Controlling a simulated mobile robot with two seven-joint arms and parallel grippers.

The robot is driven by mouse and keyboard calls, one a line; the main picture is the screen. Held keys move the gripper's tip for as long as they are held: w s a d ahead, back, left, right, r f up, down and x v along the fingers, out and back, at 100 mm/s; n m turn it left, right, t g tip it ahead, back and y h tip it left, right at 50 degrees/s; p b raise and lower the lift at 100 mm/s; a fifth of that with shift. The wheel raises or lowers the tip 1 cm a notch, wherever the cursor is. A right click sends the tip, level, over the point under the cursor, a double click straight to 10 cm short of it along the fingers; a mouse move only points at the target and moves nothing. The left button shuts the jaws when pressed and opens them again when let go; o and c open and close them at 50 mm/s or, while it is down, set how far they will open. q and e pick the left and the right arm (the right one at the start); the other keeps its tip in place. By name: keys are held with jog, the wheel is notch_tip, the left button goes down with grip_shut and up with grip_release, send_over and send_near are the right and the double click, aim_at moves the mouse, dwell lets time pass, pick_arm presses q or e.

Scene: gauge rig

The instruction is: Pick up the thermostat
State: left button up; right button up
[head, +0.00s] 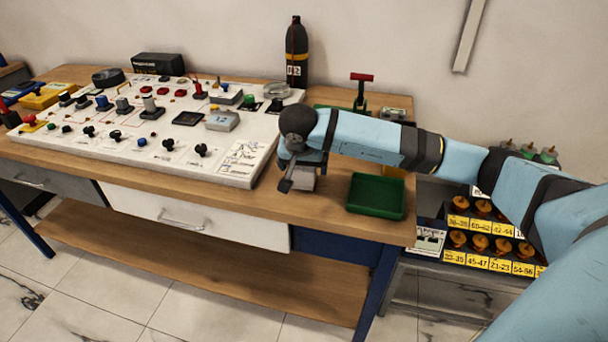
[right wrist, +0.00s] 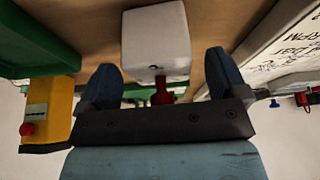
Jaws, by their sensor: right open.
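A small white box (head: 303,182), which I take to be the thermostat, sits on the wooden bench right of the white panel. In the head view my right gripper (head: 290,178) is over it and hides most of it. In the right wrist view the white box (right wrist: 155,38) lies between and just beyond the two blue-grey fingers of my right gripper (right wrist: 162,68). The fingers are spread, with gaps on both sides of the box. My left gripper is not in view.
A green tray (head: 376,196) lies right of the box near the bench edge. The white control panel (head: 140,130) with many knobs fills the left. A dark bottle (head: 297,52) and a red-handled tool (head: 361,90) stand behind. A low rack (head: 490,235) stands to the right.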

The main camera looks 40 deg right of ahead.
jog(key=shift+w+d+f, duration=0.1)
jog(key=shift+f, duration=0.15)
jog(key=c, duration=1.1)
jog(key=shift+r, duration=0.2)
